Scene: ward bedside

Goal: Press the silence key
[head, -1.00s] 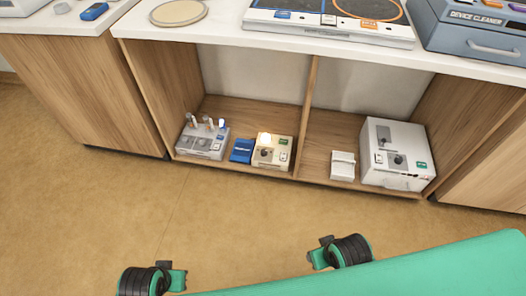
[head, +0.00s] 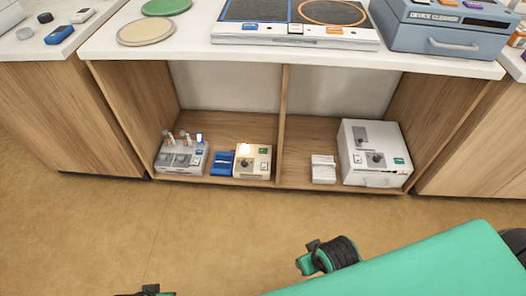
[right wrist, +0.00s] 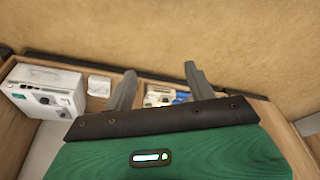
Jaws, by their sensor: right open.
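No key can be read as the silence key at this size. A beige box (head: 253,163) with a glowing lamp, a dark knob and a small green patch stands on the lower shelf. A grey box (head: 181,158) with knobs and upright pegs stands left of it. A large white box (head: 375,154) with a dark knob and a green patch stands in the right bay. My right gripper (right wrist: 159,69) is open and empty in the right wrist view. The beige box (right wrist: 158,93) appears beyond its fingers, apart from them. My left gripper is not in view.
A blue box (head: 221,164) sits between the grey and beige boxes. A small white item (head: 323,169) lies beside the divider (head: 281,125). The countertop (head: 190,48) overhangs the shelf and carries discs, a marked panel and a blue-grey case (head: 436,30). The floor (head: 215,225) in front is clear.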

